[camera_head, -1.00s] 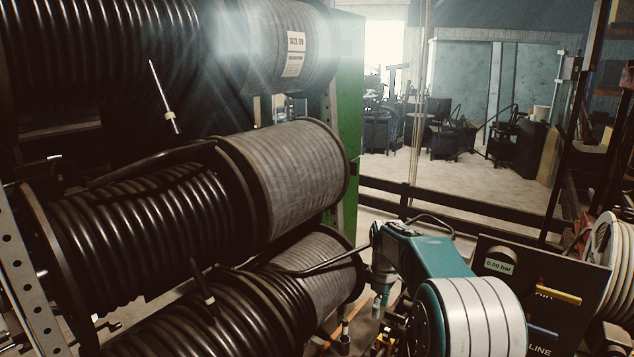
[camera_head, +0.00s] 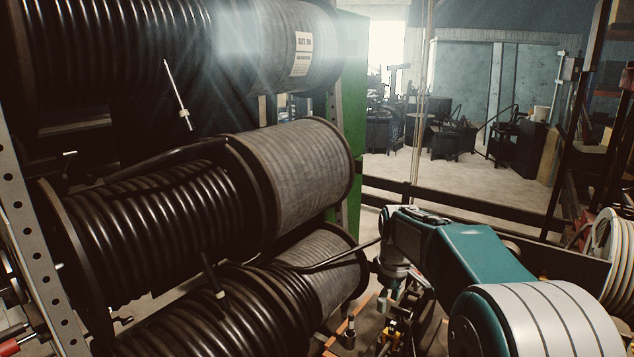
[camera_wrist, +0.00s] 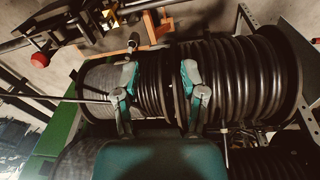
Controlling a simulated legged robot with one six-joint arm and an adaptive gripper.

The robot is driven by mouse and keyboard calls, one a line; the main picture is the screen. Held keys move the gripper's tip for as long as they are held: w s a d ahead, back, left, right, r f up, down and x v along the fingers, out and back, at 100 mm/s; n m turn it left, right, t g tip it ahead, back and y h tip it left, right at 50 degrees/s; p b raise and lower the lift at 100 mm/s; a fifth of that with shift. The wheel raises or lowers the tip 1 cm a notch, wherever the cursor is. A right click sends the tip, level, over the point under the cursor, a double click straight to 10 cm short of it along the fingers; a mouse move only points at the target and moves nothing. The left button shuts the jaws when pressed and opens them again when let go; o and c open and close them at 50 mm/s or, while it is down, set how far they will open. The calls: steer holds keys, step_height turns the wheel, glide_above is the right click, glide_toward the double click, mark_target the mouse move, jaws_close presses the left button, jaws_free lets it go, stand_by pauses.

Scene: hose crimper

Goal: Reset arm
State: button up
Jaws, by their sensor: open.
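My gripper (camera_wrist: 158,75) is open in the wrist view, its two teal and grey fingers spread apart with nothing seen between them. Behind the fingers is a reel of black ribbed hose (camera_wrist: 255,75) with a grey wound section (camera_wrist: 98,85) at its left. In the head view my teal and white arm reaches in from the lower right. Its wrist end hangs to the right of the lowest hose reel (camera_head: 220,325); whether the fingers are open cannot be made out there.
The middle reel (camera_head: 160,215) and top reel (camera_head: 110,45) fill the left, on a perforated metal rack (camera_head: 35,270). A green upright (camera_head: 350,130) stands behind them. A dark rail (camera_head: 480,215) crosses beyond my arm. White coiled reels (camera_head: 615,255) stand at the right edge.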

steer(key=s+r+m+t, duration=0.2)
steer(key=s+r+m, duration=0.15)
steer(key=s, duration=0.75)
steer(key=s+r+m+t, duration=0.1)
steer(key=s+r+m, duration=0.25)
steer(key=s, duration=0.85)
steer(key=s+f+m+t, duration=0.1)
steer(key=s+f, duration=0.1)
steer(key=s, duration=0.5)
steer(key=shift+s+d+f+m, duration=0.2)
steer(key=shift+s+f+m, duration=0.1)
steer(key=shift+s+m, duration=0.1)
